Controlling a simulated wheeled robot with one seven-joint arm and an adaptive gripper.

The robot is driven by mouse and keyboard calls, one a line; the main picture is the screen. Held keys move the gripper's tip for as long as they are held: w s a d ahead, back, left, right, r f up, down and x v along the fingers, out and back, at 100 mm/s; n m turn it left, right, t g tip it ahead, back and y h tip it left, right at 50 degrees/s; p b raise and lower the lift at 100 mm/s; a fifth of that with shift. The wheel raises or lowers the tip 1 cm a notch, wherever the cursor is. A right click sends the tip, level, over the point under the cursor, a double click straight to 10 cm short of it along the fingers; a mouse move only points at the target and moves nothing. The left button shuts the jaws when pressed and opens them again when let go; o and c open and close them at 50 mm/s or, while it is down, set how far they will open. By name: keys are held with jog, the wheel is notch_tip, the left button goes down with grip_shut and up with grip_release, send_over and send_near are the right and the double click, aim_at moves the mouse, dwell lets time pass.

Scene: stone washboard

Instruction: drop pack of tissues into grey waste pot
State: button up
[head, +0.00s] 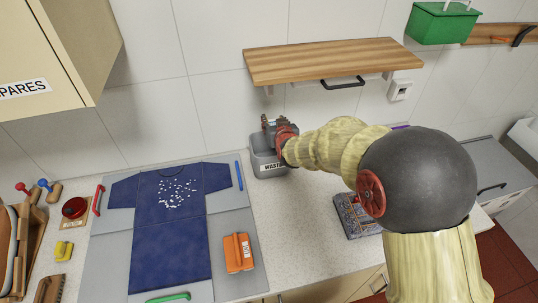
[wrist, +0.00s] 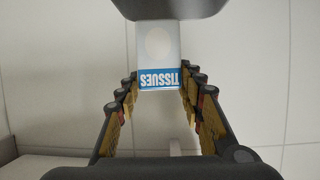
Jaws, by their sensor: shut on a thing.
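The grey waste pot (head: 258,158), labelled WASTE, stands on the counter against the tiled wall in the head view. My gripper (head: 270,124) is at the pot's opening, over its upper part; my wrist hides the pot's right side. In the wrist view my gripper (wrist: 158,82) is shut on the pack of tissues (wrist: 158,55), a white and blue pack with its TISSUES lettering upside down. The pack sits between the fingertips. I cannot clearly make out the pack in the head view, nor how far it is inside the pot.
A wooden shelf (head: 330,62) juts from the wall above the pot. A blue shirt (head: 168,225) lies on a grey board (head: 105,250) at left, with an orange item (head: 239,252) beside it. A patterned box (head: 352,216) stands right. Counter between is clear.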

jog(key=shift+f+b, duration=1.1)
jog(key=shift+f, duration=1.6)
jog(key=o, duration=0.9)
jog(key=v, duration=1.2)
jog(key=shift+a, duration=0.1)
